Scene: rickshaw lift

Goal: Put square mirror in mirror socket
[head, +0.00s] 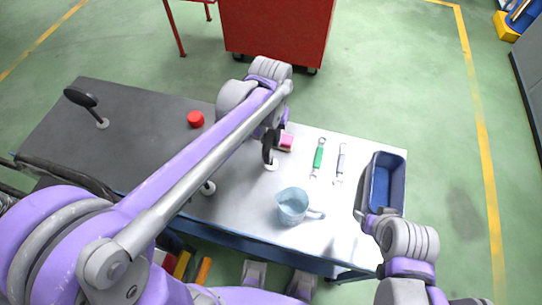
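My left arm reaches across the table from the lower left, and its gripper (274,136) points down near the table's middle. A dark upright piece (268,147) above a pale round base (272,165) is at this gripper; I cannot tell whether it is the square mirror or whether it is held. A dark rounded mirror (80,97) stands tilted on a stem with a pale round base (103,123) at the far left. Another pale round base (208,188) is partly hidden by my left arm. My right gripper (364,208) is beside the blue bin, its fingers unclear.
A blue bin (401,184) stands at the table's right end. A light blue mug (292,206), green wrench (319,157), grey wrench (341,160) and pink block (287,143) lie on the pale half. A red round piece (195,119) sits on the dark half.

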